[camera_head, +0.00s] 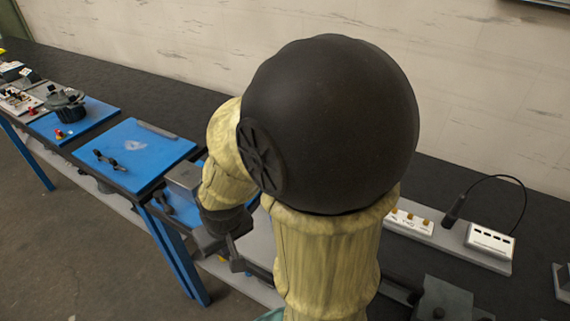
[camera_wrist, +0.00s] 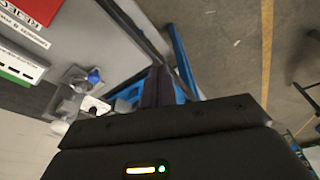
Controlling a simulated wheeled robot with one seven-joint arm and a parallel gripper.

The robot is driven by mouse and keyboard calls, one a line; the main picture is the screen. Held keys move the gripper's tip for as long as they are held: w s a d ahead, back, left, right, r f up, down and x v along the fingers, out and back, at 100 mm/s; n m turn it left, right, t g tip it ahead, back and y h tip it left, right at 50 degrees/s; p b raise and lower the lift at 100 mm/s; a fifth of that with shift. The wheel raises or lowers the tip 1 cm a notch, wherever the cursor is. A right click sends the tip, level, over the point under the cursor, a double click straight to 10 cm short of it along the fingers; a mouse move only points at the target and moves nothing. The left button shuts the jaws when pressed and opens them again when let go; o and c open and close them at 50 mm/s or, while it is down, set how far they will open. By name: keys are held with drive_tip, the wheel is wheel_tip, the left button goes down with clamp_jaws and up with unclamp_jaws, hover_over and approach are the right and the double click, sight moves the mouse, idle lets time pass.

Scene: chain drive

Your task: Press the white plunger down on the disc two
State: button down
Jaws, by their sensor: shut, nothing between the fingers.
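I cannot make out the white plunger or disc two for certain in either view; my arm covers the middle of the head view. In the wrist view, a white and grey fixture (camera_wrist: 78,98) with a small blue part stands at the left of the fingers. My gripper (camera_wrist: 157,72) is shut and empty, its dark fingers together near the bench's edge. In the head view, my gripper (camera_head: 237,262) is low at the front of the bench, partly hidden by my arm.
Blue boards (camera_head: 155,150) lie on the dark bench at the left. A white box with a black handpiece and cable (camera_head: 490,241) stands at the right. In the wrist view, a red box (camera_wrist: 25,22) and a white-green block (camera_wrist: 20,62) are at upper left. Open floor lies beyond the bench's front.

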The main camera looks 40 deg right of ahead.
drive_tip(key=shift+s, duration=0.1)
drive_tip(key=w+d+r+m+t+p, duration=0.2)
drive_tip(key=w+d+r+m+p, duration=0.1)
drive_tip(key=d+m+p, duration=0.5)
drive_tip(key=w+d+r+m+t+p, duration=0.2)
drive_tip(key=w+d+r+m+p, duration=0.2)
drive_tip(key=d+m+p, duration=0.5)
drive_tip(key=w+d+r+m+t+p, duration=0.2)
drive_tip(key=d+m+p, duration=0.6)
drive_tip(key=d, duration=0.4)
drive_tip(key=w+r+m, duration=0.1)
drive_tip(key=w, duration=0.1)
drive_tip(key=shift+w+r+t+y, duration=0.3)
drive_tip(key=shift+r, duration=0.05)
drive_tip(key=shift+d, duration=0.1)
